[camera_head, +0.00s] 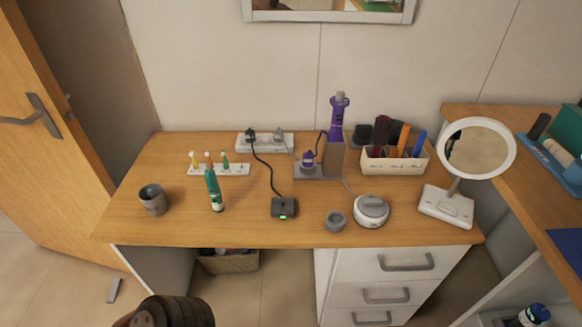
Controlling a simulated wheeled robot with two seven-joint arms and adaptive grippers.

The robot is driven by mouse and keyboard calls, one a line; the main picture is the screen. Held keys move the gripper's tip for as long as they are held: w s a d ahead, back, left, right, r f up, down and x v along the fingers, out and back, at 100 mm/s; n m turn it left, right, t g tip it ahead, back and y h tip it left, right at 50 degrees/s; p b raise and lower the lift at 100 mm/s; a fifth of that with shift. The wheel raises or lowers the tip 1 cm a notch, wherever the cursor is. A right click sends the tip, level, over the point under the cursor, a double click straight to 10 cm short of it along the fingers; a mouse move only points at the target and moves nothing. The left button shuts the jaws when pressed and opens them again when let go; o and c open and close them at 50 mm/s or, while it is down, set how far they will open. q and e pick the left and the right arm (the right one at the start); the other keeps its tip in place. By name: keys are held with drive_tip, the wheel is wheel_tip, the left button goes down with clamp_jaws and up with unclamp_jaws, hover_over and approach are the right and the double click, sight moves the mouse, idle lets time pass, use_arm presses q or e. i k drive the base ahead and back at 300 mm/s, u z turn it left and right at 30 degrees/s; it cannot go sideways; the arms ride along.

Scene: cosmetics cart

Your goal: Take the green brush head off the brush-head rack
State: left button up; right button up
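The white brush-head rack (235,170) lies on the left part of the wooden desk, towards the back. Neither of my grippers shows in the head view.
A grey cup (153,199) stands left of the toothbrush. A black charger (284,207) with a cable to the power strip (265,142) is to the right. Farther right are a purple device (338,118), a brush box (394,164), a round white device (371,210) and a mirror (478,148).

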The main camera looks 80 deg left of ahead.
sight(226, 165)
drive_tip(key=z, duration=0.15)
drive_tip(key=k, duration=1.35)
drive_tip(key=u, duration=1.65)
drive_tip(key=i, duration=0.4)
drive_tip(key=z, duration=0.1)
